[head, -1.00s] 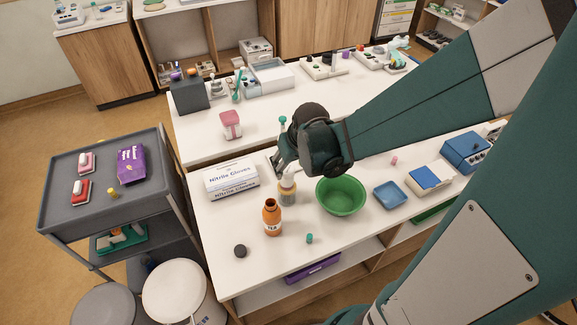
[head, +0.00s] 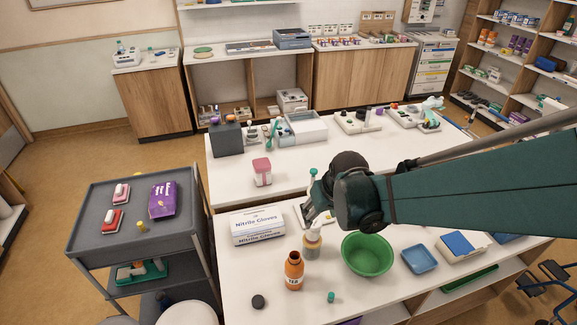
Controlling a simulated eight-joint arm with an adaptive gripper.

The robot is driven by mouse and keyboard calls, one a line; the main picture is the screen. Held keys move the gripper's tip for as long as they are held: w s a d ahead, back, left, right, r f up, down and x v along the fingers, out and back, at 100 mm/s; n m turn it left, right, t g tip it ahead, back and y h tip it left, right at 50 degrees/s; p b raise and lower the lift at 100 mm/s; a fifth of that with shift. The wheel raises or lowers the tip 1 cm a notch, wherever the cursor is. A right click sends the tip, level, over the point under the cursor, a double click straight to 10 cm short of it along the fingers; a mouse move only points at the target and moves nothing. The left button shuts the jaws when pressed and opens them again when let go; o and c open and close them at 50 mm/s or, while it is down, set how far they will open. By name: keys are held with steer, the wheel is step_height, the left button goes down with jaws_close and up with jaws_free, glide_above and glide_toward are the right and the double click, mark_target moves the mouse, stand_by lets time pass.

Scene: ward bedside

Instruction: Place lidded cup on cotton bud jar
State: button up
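A squarish container with a pink lid (head: 262,172) stands upright on the far white table in the head view. I cannot tell whether it is the lidded cup or the cotton bud jar. A white-topped container with an amber lower part (head: 312,245) stands on the near table, just below my gripper in the picture; its identity is also unclear. Whether the fingers are open or shut is unclear.
An orange bottle (head: 293,271), green bowl (head: 367,255), blue tray (head: 419,260) and glove boxes (head: 257,226) crowd the near table. A dark round lid (head: 258,302) and small teal bottle (head: 331,297) lie in front. A grey cart (head: 100,245) stands left.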

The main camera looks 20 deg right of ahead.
stand_by(0.4)
steer(key=s+a+r+t, duration=0.1)
steer(key=s+a+r, duration=0.2)
steer(key=s+r, duration=0.3)
steer(key=s+a+r+t, duration=0.1)
steer(key=s+a+r, duration=0.2)
steer(key=s+r, duration=0.4)
steer(key=shift+s+r+t, duration=0.3)
steer(key=shift+r+t, duration=0.1)
steer(key=shift+r, duration=0.15)
steer(key=shift+f, duration=0.1)
stand_by(0.3)
step_height(320, 180, down, 8)
steer(key=b, duration=0.8)
stand_by(0.9)
